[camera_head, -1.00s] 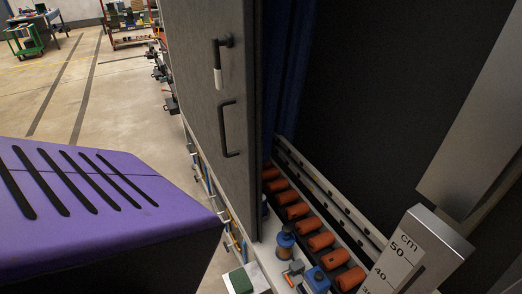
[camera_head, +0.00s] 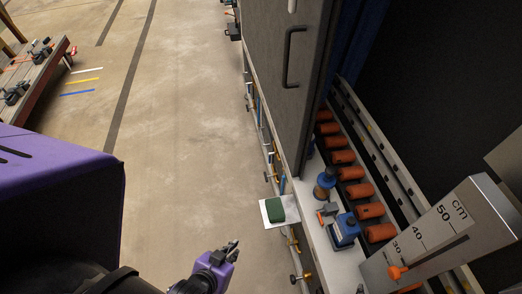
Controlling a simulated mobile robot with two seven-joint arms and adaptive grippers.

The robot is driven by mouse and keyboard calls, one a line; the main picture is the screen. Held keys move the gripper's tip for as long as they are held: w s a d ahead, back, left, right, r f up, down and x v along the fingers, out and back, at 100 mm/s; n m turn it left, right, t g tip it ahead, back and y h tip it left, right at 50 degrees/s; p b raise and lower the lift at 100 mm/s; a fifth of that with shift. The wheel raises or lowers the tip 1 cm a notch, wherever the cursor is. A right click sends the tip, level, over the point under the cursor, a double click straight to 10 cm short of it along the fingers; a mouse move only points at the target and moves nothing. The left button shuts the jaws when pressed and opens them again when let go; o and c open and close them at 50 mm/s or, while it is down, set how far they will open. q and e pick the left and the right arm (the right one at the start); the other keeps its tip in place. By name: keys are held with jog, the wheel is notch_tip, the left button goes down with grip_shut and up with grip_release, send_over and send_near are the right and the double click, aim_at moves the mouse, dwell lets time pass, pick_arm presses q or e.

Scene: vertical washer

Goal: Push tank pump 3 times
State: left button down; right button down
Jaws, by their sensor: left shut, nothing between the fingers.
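I cannot pick out the tank pump for certain. A small blue unit with a dark round top (camera_head: 325,183) stands on the white ledge of the washer. Just below it is a blue box-shaped device (camera_head: 345,228) with an orange and grey part at its left. My left gripper (camera_head: 233,247) shows at the bottom, purple with dark fingers. It is shut and empty, over the floor to the left of the ledge and apart from both blue units. My right gripper is out of view.
A grey door with a black handle (camera_head: 291,58) stands above the ledge. A row of orange rollers (camera_head: 351,173) runs behind it. A scale plate marked in cm (camera_head: 432,232) is at right. A green pad (camera_head: 275,209), pipes and valves line the left side. Open floor lies left.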

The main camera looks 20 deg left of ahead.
pick_arm(q)
jog(key=w+d+r+n+g+h, duration=0.15)
jog(key=w+d, duration=0.25)
jog(key=w, duration=0.4)
jog(key=w+d+r+n+h+b, duration=0.1)
jog(key=w+d+n+h, duration=0.2)
jog(key=w+d, duration=0.35)
jog(key=w+d+r+n+g+h, duration=0.1)
jog(key=w+d+n+h, duration=0.15)
jog(key=w, duration=0.75)
jog(key=w+d+r+n+g, duration=0.2)
jog(key=w+d+r, duration=0.1)
jog(key=w+r, duration=0.3)
jog(key=w+d+r+n+g+h+b, duration=0.1)
jog(key=w+d+r, duration=0.3)
jog(key=r, duration=0.5)
jog(key=shift+w+r+n+g+h, duration=0.35)
jog(key=shift+w+n+g, duration=0.2)
jog(key=shift+w+n, duration=0.35)
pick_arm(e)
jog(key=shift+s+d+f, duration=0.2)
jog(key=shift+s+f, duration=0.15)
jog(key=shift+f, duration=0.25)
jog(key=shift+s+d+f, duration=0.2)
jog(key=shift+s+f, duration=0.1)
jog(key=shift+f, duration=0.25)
pick_arm(q)
jog(key=shift+w+d, duration=0.1)
